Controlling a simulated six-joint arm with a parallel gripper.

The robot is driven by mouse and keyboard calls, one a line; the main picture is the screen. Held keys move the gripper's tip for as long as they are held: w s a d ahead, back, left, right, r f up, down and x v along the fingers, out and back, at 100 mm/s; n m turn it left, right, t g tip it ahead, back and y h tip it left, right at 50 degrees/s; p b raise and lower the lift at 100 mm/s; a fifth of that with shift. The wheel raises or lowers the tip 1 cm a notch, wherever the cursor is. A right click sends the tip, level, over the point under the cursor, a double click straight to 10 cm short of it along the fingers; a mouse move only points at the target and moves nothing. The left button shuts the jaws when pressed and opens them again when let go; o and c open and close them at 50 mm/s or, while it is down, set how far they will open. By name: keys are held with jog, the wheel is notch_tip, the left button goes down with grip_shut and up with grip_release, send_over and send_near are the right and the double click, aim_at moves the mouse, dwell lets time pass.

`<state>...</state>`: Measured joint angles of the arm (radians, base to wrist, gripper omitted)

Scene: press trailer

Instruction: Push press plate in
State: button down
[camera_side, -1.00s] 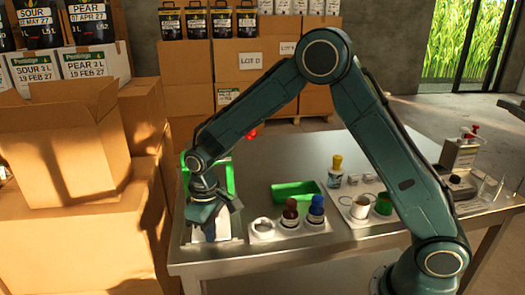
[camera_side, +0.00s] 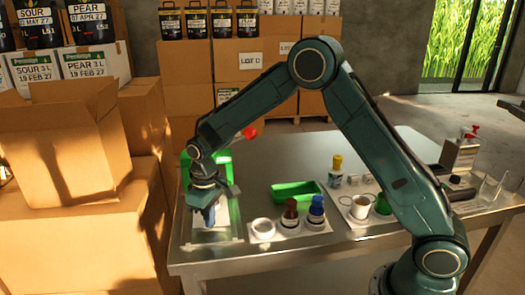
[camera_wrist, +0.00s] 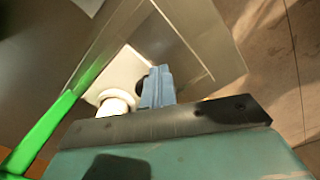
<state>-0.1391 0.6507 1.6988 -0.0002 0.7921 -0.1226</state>
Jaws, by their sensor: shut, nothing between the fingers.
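The green press frame (camera_side: 234,208) stands at the left end of the metal table, and its green bar crosses the left of the wrist view (camera_wrist: 42,132). A white plate-like part (camera_side: 222,219) lies low inside the frame; it also shows in the wrist view (camera_wrist: 122,72), with a white round piece (camera_wrist: 113,104) beside it. I cannot tell for sure which part is the press plate. My gripper (camera_side: 209,224) is shut and empty, pointing down over the white part. Its blue-grey fingers also show in the wrist view (camera_wrist: 157,85). Whether they touch the plate is unclear.
A red knob (camera_side: 249,132) shows behind my arm. Cardboard boxes (camera_side: 75,150) stand close on the left.

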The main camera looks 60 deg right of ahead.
jog(key=shift+w+d, duration=2.15)
jog(key=shift+s+a, duration=0.3)
notch_tip(320, 180, up, 9)
dwell(0.5)
